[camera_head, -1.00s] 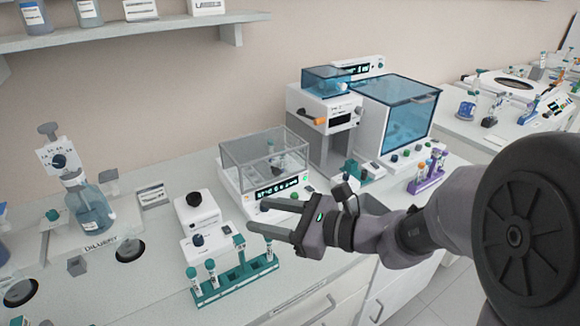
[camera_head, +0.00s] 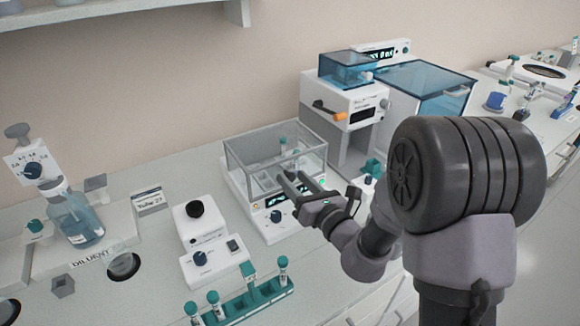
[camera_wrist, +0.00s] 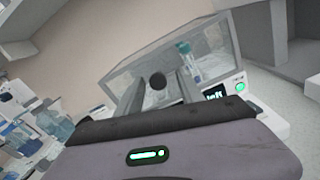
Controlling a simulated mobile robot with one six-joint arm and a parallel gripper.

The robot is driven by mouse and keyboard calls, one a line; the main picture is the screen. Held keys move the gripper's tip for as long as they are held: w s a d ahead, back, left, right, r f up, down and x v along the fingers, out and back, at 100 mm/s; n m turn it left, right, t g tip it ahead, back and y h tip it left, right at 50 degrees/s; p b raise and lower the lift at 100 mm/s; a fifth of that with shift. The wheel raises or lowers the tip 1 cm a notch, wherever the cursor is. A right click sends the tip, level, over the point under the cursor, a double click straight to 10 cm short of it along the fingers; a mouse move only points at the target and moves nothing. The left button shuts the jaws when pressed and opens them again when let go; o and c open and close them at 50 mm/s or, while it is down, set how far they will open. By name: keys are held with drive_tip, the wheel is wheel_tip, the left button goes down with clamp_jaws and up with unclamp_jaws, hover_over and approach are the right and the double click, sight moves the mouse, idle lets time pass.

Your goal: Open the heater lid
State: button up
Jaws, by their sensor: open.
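The heater (camera_head: 250,212) is a white box with a green display and a knob on its front. Its clear, grey-edged lid (camera_head: 240,160) is down over it. Tubes with teal caps stand inside, one showing through the lid in the wrist view (camera_wrist: 187,62). My gripper (camera_head: 294,179) is open and empty at the front of the lid. In the wrist view, a dark round knob (camera_wrist: 157,81) on the lid's front shows between my two fingers. I cannot tell whether the fingers touch it.
A teal tube rack (camera_head: 250,304) stands in front. A white device with a black knob (camera_head: 198,262) stands to the left. A diluent bottle (camera_head: 80,220) is far left.

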drive_tip(key=shift+w+a, duration=0.15)
drive_tip(key=shift+a, duration=0.05)
clamp_jaws()
drive_tip(key=shift+r, duration=0.15)
idle(1.2)
